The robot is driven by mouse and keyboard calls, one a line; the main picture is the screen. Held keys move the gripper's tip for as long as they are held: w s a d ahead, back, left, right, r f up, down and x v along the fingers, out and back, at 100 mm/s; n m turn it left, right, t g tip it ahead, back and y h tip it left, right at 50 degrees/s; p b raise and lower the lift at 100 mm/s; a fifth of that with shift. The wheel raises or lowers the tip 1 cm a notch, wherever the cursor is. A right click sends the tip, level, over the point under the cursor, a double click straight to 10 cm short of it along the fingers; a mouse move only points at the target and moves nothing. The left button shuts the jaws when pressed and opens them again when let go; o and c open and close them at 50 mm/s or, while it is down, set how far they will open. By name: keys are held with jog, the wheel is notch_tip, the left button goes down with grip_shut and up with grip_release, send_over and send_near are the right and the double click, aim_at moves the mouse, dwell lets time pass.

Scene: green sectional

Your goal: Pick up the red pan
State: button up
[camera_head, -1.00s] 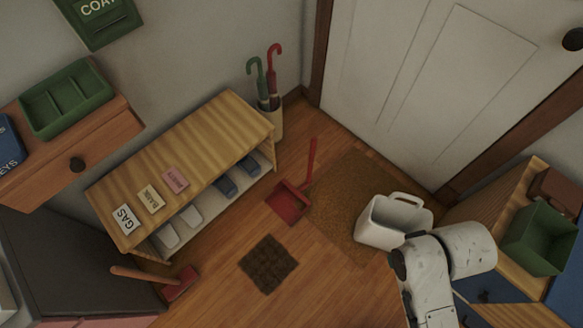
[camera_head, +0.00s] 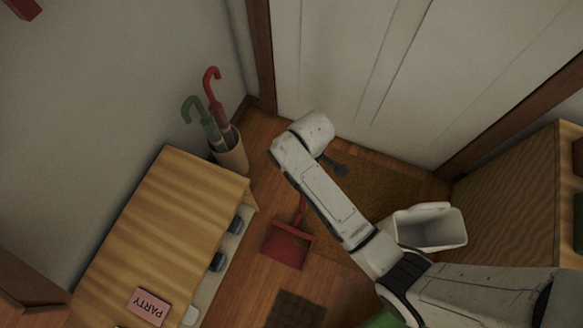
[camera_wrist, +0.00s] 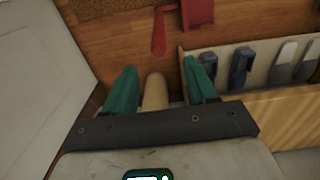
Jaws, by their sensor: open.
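The red pan (camera_head: 287,245) is a dustpan lying on the wood floor, left of my forearm in the head view. Its upright handle is partly hidden by my arm. In the wrist view the red pan (camera_wrist: 198,12) is at the top edge, partly cut off, with its handle pointing down toward my fingers. My gripper (camera_wrist: 160,68) has two teal fingers spread apart and does not touch the pan. In the head view my gripper is mostly hidden behind my wrist, above the doormat.
A tan umbrella stand (camera_head: 231,154) with a green and a red umbrella stands in the corner. A shoe bench (camera_head: 155,225) is left of the pan. A white bin (camera_head: 428,226) stands right of my arm. A brown doormat (camera_head: 385,185) lies before the door.

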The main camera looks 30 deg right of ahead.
notch_tip(320, 180, down, 9)
jog(key=b, duration=0.2)
jog(key=shift+r+b, duration=0.2)
jog(key=shift+b, duration=0.1)
jog(key=shift+d, duration=0.1)
grip_shut()
dwell(0.3)
